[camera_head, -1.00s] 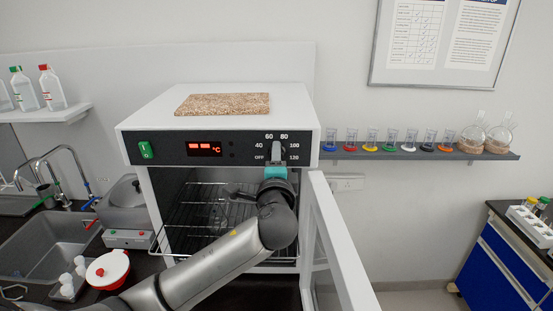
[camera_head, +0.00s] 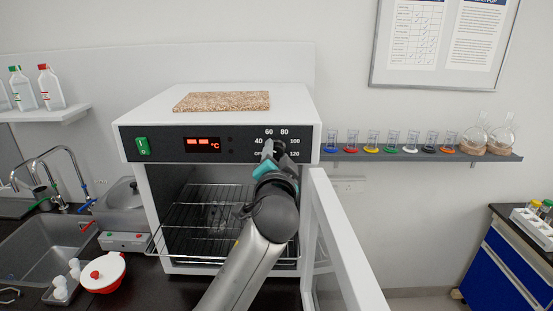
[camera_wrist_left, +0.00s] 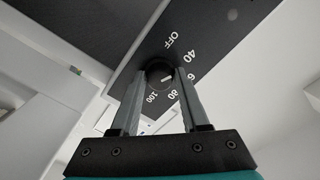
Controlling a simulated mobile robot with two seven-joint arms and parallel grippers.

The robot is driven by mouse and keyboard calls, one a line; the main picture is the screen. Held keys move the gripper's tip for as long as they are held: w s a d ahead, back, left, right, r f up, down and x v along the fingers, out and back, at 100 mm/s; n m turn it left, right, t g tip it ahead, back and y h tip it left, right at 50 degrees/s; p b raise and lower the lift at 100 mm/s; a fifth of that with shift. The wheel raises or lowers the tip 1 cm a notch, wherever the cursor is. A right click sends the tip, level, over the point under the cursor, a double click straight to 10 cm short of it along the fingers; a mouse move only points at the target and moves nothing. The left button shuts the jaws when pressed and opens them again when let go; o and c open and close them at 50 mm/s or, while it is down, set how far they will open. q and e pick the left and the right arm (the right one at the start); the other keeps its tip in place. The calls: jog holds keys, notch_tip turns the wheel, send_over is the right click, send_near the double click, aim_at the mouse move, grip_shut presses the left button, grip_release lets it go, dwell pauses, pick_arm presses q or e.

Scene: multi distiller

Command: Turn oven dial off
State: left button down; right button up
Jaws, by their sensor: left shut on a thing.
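The oven dial (camera_head: 280,147) is a dark round knob on the black control panel of the white oven, ringed by OFF and temperature numbers. My left gripper (camera_head: 269,151) is at the dial, tilted in the head view, and covers part of it. In the left wrist view, the dial (camera_wrist_left: 158,75) sits between the two grey fingers (camera_wrist_left: 158,84), which are shut on it. Its short white mark points toward the 60–80 side, away from OFF. My right gripper is not in view.
The oven door (camera_head: 338,240) stands open to the right of my left arm. Wire racks (camera_head: 205,215) show inside the oven. A brown board (camera_head: 222,101) lies on top. A shelf of glassware (camera_head: 415,153) is on the right wall, and a sink (camera_head: 45,250) is at left.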

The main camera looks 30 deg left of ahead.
pick_arm(q)
jog(key=n, duration=0.3)
jog(key=shift+n+b, duration=0.35)
jog(key=shift+n, duration=0.05)
jog(key=shift+r+n, duration=0.1)
jog(key=shift+n, duration=1.8)
jog(key=shift+c, duration=2.2)
grip_release()
